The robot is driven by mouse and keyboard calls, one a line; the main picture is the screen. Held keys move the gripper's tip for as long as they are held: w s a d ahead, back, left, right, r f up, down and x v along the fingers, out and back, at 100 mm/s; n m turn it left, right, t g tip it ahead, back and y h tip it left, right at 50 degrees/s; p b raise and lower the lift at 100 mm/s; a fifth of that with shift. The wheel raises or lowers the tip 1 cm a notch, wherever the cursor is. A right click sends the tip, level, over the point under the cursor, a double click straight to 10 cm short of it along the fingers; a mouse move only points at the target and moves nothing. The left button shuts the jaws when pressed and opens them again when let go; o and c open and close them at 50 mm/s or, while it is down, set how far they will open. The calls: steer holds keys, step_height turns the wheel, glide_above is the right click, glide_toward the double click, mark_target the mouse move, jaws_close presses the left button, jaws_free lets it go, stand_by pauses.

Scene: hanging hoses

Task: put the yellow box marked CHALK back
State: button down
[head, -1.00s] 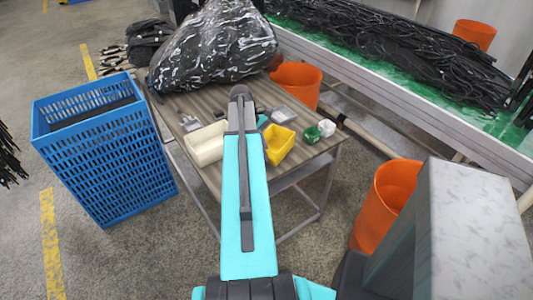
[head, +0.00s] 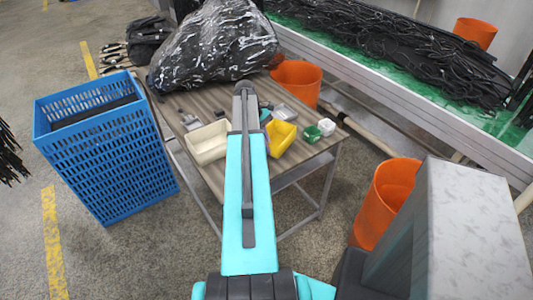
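A yellow box-like thing (head: 282,136) stands on the small wooden-topped table (head: 215,184), just right of my arm. No CHALK marking is readable on it at this size, so I cannot tell whether it is the marked box. A cream open bin (head: 208,143) stands on the table left of my arm. My teal and grey arm reaches from the bottom of the head view up over the table, between these two. My gripper is not visible; the arm hides the table beneath it.
A black plastic-wrapped bundle (head: 215,45) covers the table's back. Small green (head: 312,133) and white (head: 326,127) items sit near its right edge. A blue crate (head: 108,150) stands left. Orange buckets (head: 298,82) (head: 384,202) stand behind and right. A green-topped bench (head: 420,80) holds black hoses.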

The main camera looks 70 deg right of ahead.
steer(key=shift+f+p, duration=0.45)
steer(key=shift+f, duration=1.1)
steer(key=shift+f, duration=0.1)
steer(key=c, duration=2)
jaws_free()
steer(key=b+v, duration=0.2)
steer(key=v, duration=0.9)
steer(key=shift+w+d+r+b, duration=0.1)
steer(key=shift+r+b, duration=0.1)
steer(key=shift+b, duration=0.15)
steer(key=shift+w+r, duration=0.1)
steer(key=shift+r, duration=0.25)
